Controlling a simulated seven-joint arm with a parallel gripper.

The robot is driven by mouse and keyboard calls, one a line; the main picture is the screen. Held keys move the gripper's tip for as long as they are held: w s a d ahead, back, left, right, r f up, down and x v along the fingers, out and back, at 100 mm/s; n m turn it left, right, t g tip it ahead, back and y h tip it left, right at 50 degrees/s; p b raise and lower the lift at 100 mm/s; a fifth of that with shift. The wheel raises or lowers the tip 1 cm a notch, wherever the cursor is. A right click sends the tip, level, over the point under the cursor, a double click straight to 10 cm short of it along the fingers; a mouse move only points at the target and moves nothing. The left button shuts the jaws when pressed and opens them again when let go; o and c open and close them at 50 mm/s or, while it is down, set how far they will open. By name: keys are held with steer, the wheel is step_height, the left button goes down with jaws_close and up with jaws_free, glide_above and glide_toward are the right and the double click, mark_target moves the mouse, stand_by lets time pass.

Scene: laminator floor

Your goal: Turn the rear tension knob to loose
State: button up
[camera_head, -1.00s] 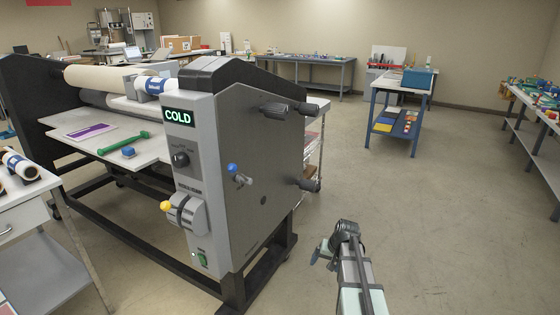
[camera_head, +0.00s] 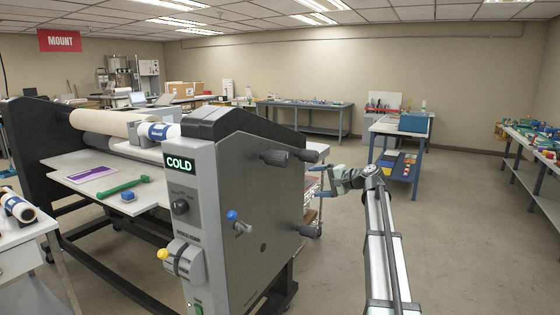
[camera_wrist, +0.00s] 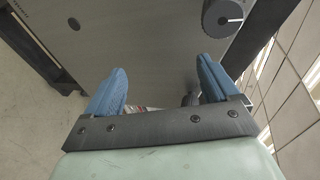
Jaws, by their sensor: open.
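The laminator's grey side panel (camera_head: 245,215) carries dark knobs: a large one (camera_head: 271,157) near the top, a second upper knob (camera_head: 304,156) at the rear edge, and a lower rear knob (camera_head: 307,231). My gripper (camera_head: 320,181) is open and empty beside the rear edge, between the heights of the upper and lower rear knobs. In the wrist view its blue fingers (camera_wrist: 160,90) point at the panel. A knob with a white mark (camera_wrist: 222,16) lies beyond the right finger. A small dark knob end (camera_wrist: 190,99) shows near that finger's inner side; which knob it is, I cannot tell.
A COLD display (camera_head: 180,164), a blue-tipped lever (camera_head: 233,216) and a yellow-tipped lever (camera_head: 164,254) are on the laminator. A blue-framed table (camera_head: 401,128) stands behind my arm. Open floor (camera_head: 460,240) lies to the right.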

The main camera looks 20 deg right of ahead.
mark_target(287, 160)
steer(key=shift+a+r+m+t+y, duration=0.75)
steer(key=shift+r+m+y, duration=1.15)
steer(key=shift+r+m, duration=1.15)
steer(key=x, duration=1.4)
steer(key=shift+w+f, duration=0.15)
steer(key=c, duration=1)
